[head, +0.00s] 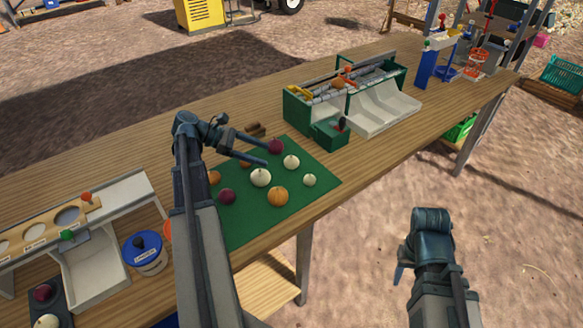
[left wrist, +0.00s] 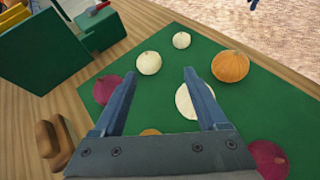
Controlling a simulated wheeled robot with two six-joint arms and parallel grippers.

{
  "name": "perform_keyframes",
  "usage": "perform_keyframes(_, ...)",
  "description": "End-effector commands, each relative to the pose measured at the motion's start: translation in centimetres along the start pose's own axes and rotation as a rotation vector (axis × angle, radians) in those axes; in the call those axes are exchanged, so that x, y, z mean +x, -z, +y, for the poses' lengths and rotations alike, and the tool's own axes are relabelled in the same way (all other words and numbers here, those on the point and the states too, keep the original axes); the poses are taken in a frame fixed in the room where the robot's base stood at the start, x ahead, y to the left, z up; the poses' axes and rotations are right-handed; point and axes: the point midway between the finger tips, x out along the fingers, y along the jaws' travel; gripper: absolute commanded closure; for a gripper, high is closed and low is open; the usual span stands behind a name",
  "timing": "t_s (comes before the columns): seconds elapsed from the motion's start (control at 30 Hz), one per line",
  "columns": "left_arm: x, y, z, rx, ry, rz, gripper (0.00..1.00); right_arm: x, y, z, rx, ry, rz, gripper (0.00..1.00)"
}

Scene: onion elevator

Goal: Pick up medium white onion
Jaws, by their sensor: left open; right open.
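Three white onions of different sizes lie on a green mat (head: 322,177). The medium one (head: 291,162) is at the mat's right part, between the large one (head: 260,177) and the small one (head: 309,180). In the left wrist view the medium onion (left wrist: 148,63) shows just past my fingertips, between their lines. The large one (left wrist: 187,101) is partly hidden by a finger; the small one (left wrist: 181,40) is farther out. My left gripper (head: 273,155) is open and empty above the mat, short of the medium onion. My right gripper (head: 403,270) hangs off the table's front side, open.
Red onions (head: 228,196) and orange onions (head: 278,196) lie around the white ones. A green box (head: 331,133) and a white-chuted machine (head: 385,115) stand beyond the mat. A brown object (left wrist: 52,140) lies beside the mat. A blue-rimmed bucket (head: 146,254) stands at left.

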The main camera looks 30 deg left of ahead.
Motion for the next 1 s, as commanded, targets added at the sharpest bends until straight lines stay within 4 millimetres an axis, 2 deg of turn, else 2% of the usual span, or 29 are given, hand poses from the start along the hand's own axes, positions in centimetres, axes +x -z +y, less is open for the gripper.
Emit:
perform_keyframes(0.03, -1.4, 0.8, 0.5, -0.033, -0.027, -0.022, 0.25, 0.5, 0.0, 0.0, 0.0, 0.0, 0.0, 0.5)
perform_keyframes(0.13, -3.2, 1.2, 0.8, -0.079, -0.058, -0.056, 0.25, 0.7, 0.0, -0.1, 0.0, 0.0, 0.0, 0.5)
perform_keyframes(0.23, -4.1, 1.3, 0.9, -0.101, -0.072, -0.074, 0.25, 0.8, 0.1, -0.1, 0.0, 0.0, 0.0, 0.5)
perform_keyframes(0.37, -4.2, 1.3, 0.8, -0.107, -0.075, -0.079, 0.25, 0.8, 0.1, -0.1, 0.0, 0.0, 0.0, 0.5)
perform_keyframes(0.47, -3.2, 1.3, 0.8, -0.106, -0.072, -0.078, 0.25, 1.2, 0.1, -0.1, 0.0, 0.0, 0.0, 0.5)
perform_keyframes(0.8, 2.8, 1.1, 1.3, -0.104, -0.071, -0.077, 0.25, 3.7, 0.2, -0.3, 0.0, 0.0, 0.0, 0.5)
perform_keyframes(1.0, 4.3, 0.8, 1.5, -0.105, -0.072, -0.077, 0.25, 4.1, 0.2, -0.4, 0.0, 0.0, 0.0, 0.5)
